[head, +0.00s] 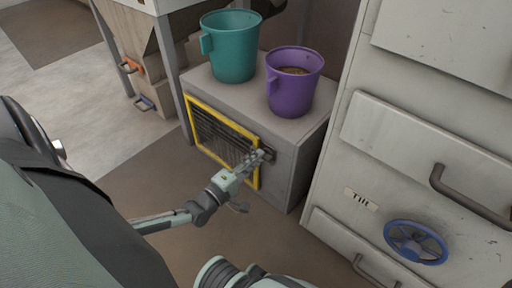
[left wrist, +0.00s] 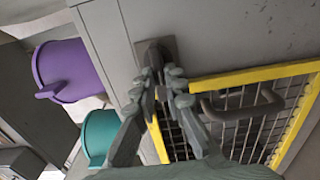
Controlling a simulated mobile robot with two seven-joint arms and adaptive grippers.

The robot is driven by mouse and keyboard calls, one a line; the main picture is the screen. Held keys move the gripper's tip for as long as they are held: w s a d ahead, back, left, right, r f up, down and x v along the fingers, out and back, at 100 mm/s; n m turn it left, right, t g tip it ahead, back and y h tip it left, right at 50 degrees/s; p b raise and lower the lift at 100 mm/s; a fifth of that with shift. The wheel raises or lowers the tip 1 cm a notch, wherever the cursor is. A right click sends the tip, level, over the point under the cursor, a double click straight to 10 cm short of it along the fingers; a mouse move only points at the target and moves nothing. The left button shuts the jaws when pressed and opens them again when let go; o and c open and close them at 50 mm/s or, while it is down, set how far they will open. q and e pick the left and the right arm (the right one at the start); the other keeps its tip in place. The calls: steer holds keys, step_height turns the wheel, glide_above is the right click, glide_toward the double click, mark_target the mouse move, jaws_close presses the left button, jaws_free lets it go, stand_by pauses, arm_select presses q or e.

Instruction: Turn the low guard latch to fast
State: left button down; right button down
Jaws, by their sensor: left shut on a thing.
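The low guard (head: 207,130) is a dark mesh panel in a yellow frame on the front of a low grey cabinet. Its latch (head: 269,154) is a small dark piece on the cabinet front, just right of the frame's right edge. My left gripper (head: 259,158) is at the latch, its fingers shut on it. In the left wrist view the fingers (left wrist: 163,84) close around the latch's grey handle, and its dark base plate (left wrist: 168,46) shows beyond them. The fingers hide much of the handle, so I cannot tell exactly how it is turned. My right gripper is not in view.
A teal bucket (head: 232,52) and a purple bucket (head: 291,90) stand on the cabinet top (head: 215,88). A grey handle (left wrist: 243,106) crosses the guard. A large pale cabinet with a blue handwheel (head: 416,243) stands close on the right. Open floor lies left.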

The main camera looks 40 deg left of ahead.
arm_select(q)
steer(key=c, duration=1.6)
jaws_free()
steer(key=s, duration=0.8)
steer(key=s+a, duration=0.1)
steer(key=s, duration=0.3)
